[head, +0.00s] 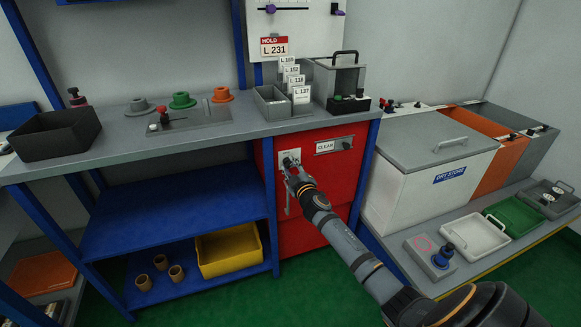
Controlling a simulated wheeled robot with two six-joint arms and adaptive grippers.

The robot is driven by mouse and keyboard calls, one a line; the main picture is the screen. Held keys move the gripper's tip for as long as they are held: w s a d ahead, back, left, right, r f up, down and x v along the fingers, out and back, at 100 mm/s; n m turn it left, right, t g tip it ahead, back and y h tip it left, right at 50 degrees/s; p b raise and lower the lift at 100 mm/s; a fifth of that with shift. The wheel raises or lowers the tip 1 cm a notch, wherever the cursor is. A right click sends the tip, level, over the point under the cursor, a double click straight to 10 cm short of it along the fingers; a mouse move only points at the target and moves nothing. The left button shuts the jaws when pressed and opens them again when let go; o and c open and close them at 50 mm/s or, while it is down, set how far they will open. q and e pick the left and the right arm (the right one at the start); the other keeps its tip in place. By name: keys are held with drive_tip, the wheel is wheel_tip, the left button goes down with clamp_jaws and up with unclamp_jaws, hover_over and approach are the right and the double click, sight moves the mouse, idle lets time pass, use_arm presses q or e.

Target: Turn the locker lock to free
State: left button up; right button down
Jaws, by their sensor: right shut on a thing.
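The red locker (313,200) stands under the right end of the grey counter. Its lock sits on a pale plate (289,155) at the upper left of the door. My right gripper (290,168) is shut on the lock at this plate, with the arm coming up from the lower right. The gripper hides most of the lock, so I cannot tell which way it is turned. A pale vertical handle (287,200) shows just below the gripper. A "CLEAR" label (325,146) with a dark knob (346,145) is at the door's upper right. My left gripper is not in view.
The counter (225,135) above carries a card rack (272,103), a black bin (55,134) and several coloured knobs. A blue shelf (175,215) lies left of the locker, with a yellow bin (229,254) below. A white dry-store chest (425,165) stands at the right.

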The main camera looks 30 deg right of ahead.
drive_tip(key=shift+n, duration=0.9)
drive_tip(key=n+p, duration=0.1)
drive_tip(key=n, duration=0.2)
drive_tip(key=shift+n, duration=1.7)
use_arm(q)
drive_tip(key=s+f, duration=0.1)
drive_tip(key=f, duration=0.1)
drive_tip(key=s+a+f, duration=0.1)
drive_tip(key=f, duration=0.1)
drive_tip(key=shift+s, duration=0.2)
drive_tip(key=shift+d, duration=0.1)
